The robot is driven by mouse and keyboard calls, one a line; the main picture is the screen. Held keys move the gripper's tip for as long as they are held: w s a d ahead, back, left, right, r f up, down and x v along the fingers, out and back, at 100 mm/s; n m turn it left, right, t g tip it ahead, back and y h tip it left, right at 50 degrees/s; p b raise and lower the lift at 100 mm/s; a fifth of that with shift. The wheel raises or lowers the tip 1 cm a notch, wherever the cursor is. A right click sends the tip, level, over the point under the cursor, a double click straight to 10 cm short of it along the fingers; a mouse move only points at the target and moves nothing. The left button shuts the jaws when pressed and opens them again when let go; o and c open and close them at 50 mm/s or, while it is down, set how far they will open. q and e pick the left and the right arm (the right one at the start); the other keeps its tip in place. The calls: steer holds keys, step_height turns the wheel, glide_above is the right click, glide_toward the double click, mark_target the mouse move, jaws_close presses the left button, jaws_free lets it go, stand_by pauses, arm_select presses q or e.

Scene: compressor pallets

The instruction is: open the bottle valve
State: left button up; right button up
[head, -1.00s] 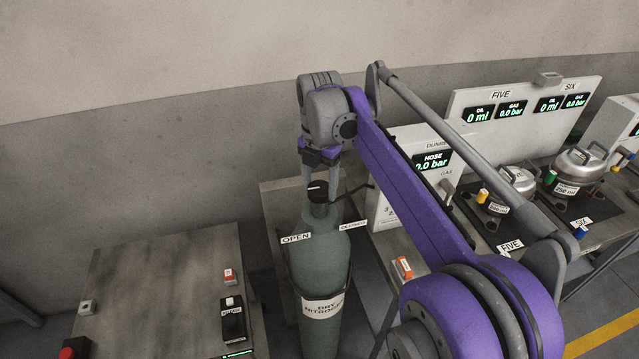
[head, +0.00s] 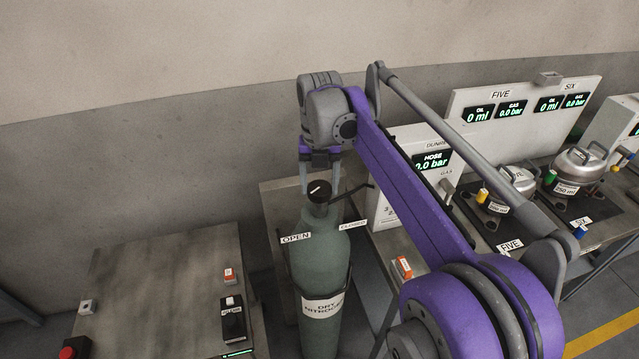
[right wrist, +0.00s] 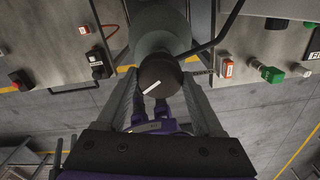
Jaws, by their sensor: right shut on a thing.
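The green-grey bottle (head: 320,262), labelled DRY NITROGEN, stands upright. Its dark round valve knob (head: 319,198) has a white line on top, slanted in the head view. An OPEN tag (head: 296,237) is at the left of the bottle's shoulder and a CLOSED tag (head: 353,225) at the right. My right gripper (head: 320,187) reaches down from above and is shut on the knob. In the right wrist view, the knob (right wrist: 160,72) sits between the two grey fingers of the gripper (right wrist: 161,84). My left gripper is not in view.
A grey bench (head: 160,280) with a small black box (head: 232,318) and a red button (head: 75,348) is at the left. A dark hose runs from the valve towards the panel.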

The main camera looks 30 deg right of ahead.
mark_target(319, 187)
stand_by(0.3)
steer(key=o, duration=1.4)
steer(key=shift+c, duration=0.2)
step_height(319, 187, up, 11)
steer(key=shift+p, duration=0.45)
steer(key=shift+f, duration=0.1)
steer(key=s+a+f+m+t, duration=0.3)
steer(key=s+a+f+m, duration=0.2)
steer(key=s+f+m, duration=0.3)
steer(key=s+a+f+m+t, duration=0.3)
steer(key=s+f+m, duration=0.5)
steer(key=f+m, duration=0.7)
steer(key=a+m, duration=0.1)
steer(key=m, duration=0.5)
steer(key=shift+s+a, duration=0.3)
steer(key=shift+a, duration=0.1)
steer(key=shift+s+a+f+m, duration=0.1)
steer(key=shift+s+f+m, duration=0.2)
steer(key=shift+m, duration=0.4)
